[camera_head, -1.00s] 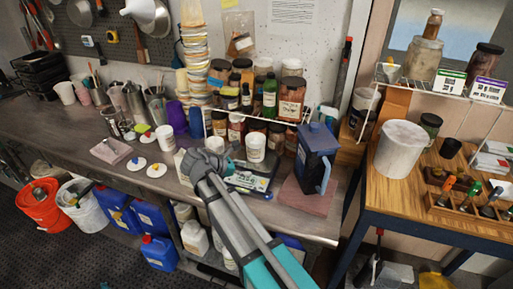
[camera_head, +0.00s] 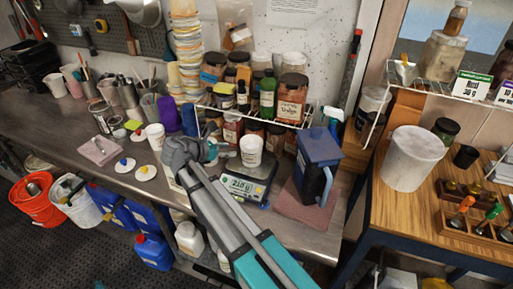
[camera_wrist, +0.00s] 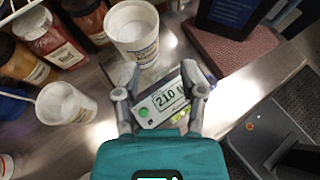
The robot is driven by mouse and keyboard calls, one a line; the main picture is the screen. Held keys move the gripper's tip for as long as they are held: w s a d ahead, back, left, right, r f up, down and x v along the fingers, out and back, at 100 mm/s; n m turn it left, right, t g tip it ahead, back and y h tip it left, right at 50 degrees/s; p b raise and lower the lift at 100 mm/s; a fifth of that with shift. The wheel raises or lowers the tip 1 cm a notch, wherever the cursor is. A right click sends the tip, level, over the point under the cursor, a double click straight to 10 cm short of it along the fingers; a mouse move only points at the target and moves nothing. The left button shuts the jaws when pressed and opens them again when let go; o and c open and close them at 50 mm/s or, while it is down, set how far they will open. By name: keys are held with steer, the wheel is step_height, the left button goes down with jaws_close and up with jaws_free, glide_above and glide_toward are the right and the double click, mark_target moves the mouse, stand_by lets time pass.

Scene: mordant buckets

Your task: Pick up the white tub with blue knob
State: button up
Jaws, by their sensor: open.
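A white tub (camera_head: 250,152) with a printed label stands upright on the scale (camera_head: 263,188); it also shows in the wrist view (camera_wrist: 136,48). I see no blue knob on it. Another white tub (camera_head: 155,138) stands left of my gripper in the head view. A white tub (camera_wrist: 66,104) is at left in the wrist view; I cannot tell whether they are the same. A flat white round piece with a small blue knob (camera_head: 123,166) lies on the bench. My gripper (camera_wrist: 160,78) is open and empty, its fingers either side of the scale's display.
A dark blue jug (camera_head: 318,160) stands on a reddish slab (camera_head: 303,207) to the right. A wire rack of jars (camera_head: 290,100) stands behind the scale. Beakers and cups (camera_head: 120,92) crowd the left. The bench's left front (camera_head: 45,130) is fairly clear.

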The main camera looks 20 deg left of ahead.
steer(key=shift+w, duration=0.15)
steer(key=shift+w, duration=0.1)
steer(key=b, duration=0.3)
glide_toward(258, 148)
steer(key=x, duration=0.3)
steer(key=shift+b+x, duration=0.4)
steer(key=shift+x, duration=0.55)
